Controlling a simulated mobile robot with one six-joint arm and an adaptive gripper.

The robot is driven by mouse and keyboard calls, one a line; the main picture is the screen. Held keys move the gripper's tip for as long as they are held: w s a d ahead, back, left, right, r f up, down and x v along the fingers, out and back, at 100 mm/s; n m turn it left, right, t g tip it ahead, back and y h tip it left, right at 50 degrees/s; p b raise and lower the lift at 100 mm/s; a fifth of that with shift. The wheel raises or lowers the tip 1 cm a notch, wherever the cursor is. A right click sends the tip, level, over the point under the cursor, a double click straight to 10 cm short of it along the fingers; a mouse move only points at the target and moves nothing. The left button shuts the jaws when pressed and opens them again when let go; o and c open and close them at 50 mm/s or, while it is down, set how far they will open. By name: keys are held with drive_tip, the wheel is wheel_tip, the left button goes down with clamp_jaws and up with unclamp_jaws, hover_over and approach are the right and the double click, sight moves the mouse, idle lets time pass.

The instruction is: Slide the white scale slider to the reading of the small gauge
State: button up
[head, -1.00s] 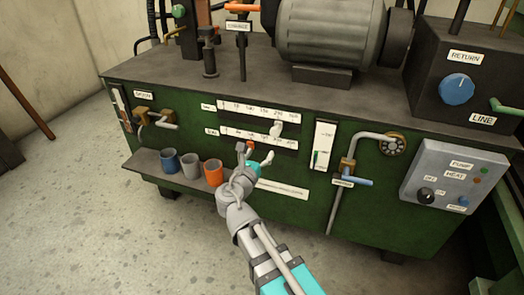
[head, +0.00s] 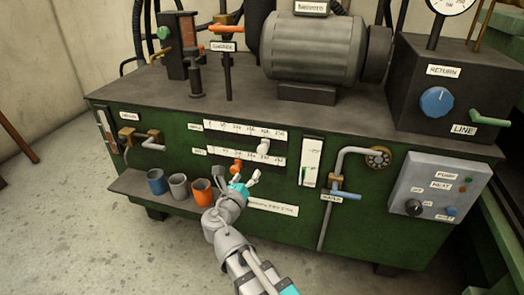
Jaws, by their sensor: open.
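The white slider (head: 264,147) sits toward the right end of the upper scale (head: 230,129), whose small numbers are hard to read. An orange slider (head: 237,167) sits on the lower scale (head: 262,160). My gripper (head: 238,176) is open and empty in front of the lower scale, below and left of the white slider. Its fingers are spread to either side below the orange slider, and I cannot tell whether they touch the panel. A round dial gauge (head: 452,4) at the top right is cut off by the picture edge. I cannot tell its reading, or whether it is the small gauge.
A vertical level indicator (head: 311,162) and a pipe with a blue-handled valve (head: 345,195) stand right of the scales. Blue, grey and orange cups (head: 201,192) stand on a ledge at lower left. A grey control box (head: 435,195) juts out at right.

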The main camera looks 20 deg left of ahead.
sight(261, 151)
drive_tip(key=shift+w, duration=0.2)
drive_tip(key=w, duration=0.4)
drive_tip(key=w+a, duration=0.1)
drive_tip(key=w, duration=0.8)
drive_tip(key=shift+w+a, duration=0.15)
drive_tip(key=shift+a, duration=0.1)
